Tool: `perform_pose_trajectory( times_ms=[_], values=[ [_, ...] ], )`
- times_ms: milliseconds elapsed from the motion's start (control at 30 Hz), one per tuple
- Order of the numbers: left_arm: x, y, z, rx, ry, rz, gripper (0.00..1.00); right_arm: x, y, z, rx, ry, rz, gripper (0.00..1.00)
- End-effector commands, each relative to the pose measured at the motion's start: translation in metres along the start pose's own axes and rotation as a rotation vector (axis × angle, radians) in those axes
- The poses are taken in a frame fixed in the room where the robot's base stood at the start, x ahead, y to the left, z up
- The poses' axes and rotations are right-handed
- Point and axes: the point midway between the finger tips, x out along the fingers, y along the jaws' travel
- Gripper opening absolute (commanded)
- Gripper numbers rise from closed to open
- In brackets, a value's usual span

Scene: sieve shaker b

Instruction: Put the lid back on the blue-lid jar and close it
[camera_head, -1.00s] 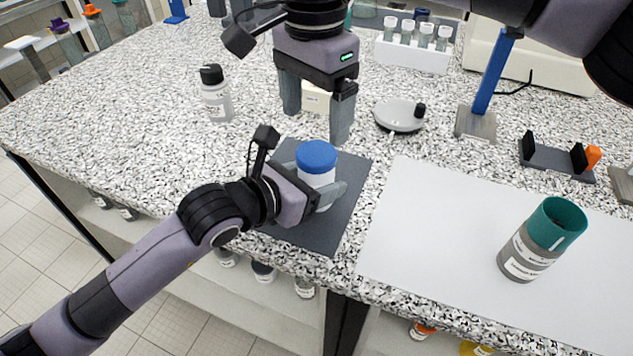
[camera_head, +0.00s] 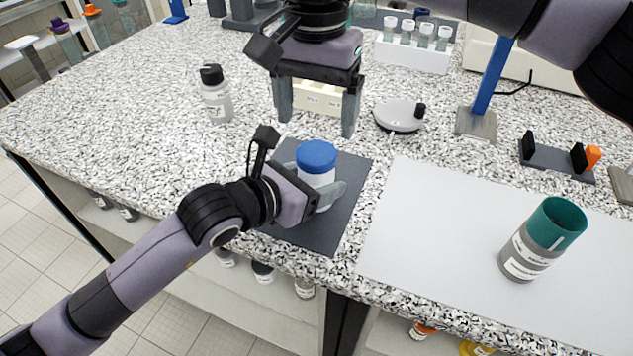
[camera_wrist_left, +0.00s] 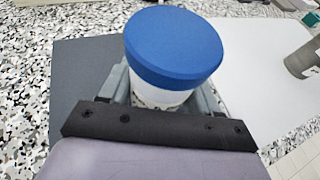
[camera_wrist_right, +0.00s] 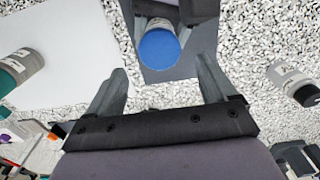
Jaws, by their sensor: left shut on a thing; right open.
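The blue-lid jar is a white jar (camera_head: 318,186) standing upright on the dark grey mat (camera_head: 345,215). Its blue lid (camera_head: 317,156) sits on top of it; in the left wrist view the lid (camera_wrist_left: 173,46) looks slightly tilted on the jar, and I cannot tell whether it is tight. My left gripper (camera_head: 322,196) is shut around the jar's body, below the lid. My right gripper (camera_head: 316,120) is open and empty, above and behind the jar, pointing down. In the right wrist view the lid (camera_wrist_right: 159,49) lies beyond the open fingers.
A teal-topped jar (camera_head: 541,240) stands on the white sheet (camera_head: 420,230) at right. A black-capped bottle (camera_head: 216,95) stands at left. Behind are a round grey device (camera_head: 399,115), a white vial rack (camera_head: 412,55) and a blue-post stand (camera_head: 490,80). Bare counter lies left of the mat.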

Motion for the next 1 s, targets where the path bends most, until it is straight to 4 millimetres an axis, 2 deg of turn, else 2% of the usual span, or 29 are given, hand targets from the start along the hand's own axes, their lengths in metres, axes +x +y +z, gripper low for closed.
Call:
perform_pose_trajectory(
  times_ms=[200, 400, 533, 800, 833, 900, 1000],
  values=[
    [0.000, 0.000, 0.000, 0.000, 0.000, 0.000, 0.00, 0.036, 0.001, 0.000, 0.001, -0.002, 0.002, 0.85],
    [0.000, 0.000, 0.000, 0.000, 0.000, 0.000, 0.00, 0.059, 0.001, 0.000, 0.002, -0.001, 0.001, 0.85],
    [0.000, 0.000, 0.000, 0.000, 0.000, 0.000, 0.00, 0.065, 0.001, 0.000, 0.002, 0.000, 0.001, 0.85],
    [0.000, 0.000, 0.000, 0.000, 0.000, 0.000, 0.00, 0.066, 0.000, 0.000, 0.002, 0.000, 0.000, 0.85],
    [0.000, 0.000, 0.000, 0.000, 0.000, 0.000, 0.00, 0.066, 0.000, 0.000, 0.002, 0.000, 0.000, 0.79],
    [0.000, 0.000, 0.000, 0.000, 0.000, 0.000, 0.00, 0.066, 0.000, 0.000, 0.002, 0.000, 0.000, 0.56],
    [0.000, 0.000, 0.000, 0.000, 0.000, 0.000, 0.00, 0.066, 0.000, 0.000, 0.002, 0.000, 0.000, 0.28]
  ],
)
